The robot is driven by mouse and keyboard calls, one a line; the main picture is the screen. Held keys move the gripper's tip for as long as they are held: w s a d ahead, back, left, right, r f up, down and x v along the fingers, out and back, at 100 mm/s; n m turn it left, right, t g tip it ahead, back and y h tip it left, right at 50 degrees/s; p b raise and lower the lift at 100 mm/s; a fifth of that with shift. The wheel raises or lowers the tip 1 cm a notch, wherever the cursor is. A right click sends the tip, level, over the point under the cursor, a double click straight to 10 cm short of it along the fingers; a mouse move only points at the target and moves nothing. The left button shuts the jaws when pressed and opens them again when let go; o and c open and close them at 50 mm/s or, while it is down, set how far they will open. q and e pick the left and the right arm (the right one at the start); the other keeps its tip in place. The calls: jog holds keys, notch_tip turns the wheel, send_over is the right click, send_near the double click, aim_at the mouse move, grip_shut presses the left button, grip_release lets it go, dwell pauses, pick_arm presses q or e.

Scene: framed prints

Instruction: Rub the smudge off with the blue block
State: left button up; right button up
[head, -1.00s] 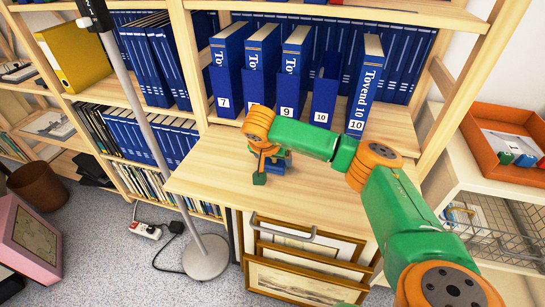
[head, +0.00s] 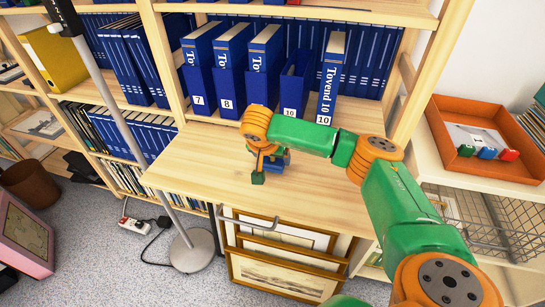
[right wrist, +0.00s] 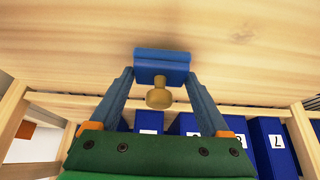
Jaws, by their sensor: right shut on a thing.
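My right gripper (head: 268,166) is over the pale wooden desk board (head: 205,165) and points down at it. In the right wrist view its two fingers (right wrist: 162,78) are shut on the blue block (right wrist: 162,60), which has a brass-coloured knob (right wrist: 159,96). The block is close to the wood; I cannot tell whether it touches. In the head view the wrist mostly hides the block. A faint brownish patch (right wrist: 243,35) shows on the wood in the right wrist view; I cannot tell whether it is a smudge or grain. My left gripper is out of view.
Several blue numbered binders (head: 228,75) stand behind the board. An orange tray (head: 440,160) at right holds a white sheet with green, blue and red blocks. A lamp stand (head: 120,105) rises at left, and framed prints (head: 285,270) stand below the board.

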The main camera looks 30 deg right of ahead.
jog(key=r, duration=0.1)
jog(key=r+p, duration=0.2)
jog(key=shift+w+a+r, duration=0.1)
jog(key=shift+w+a, duration=0.1)
jog(key=shift+w, duration=0.05)
notch_tip(320, 180, up, 4)
jog(key=p, duration=0.3)
jog(key=shift+f, duration=0.2)
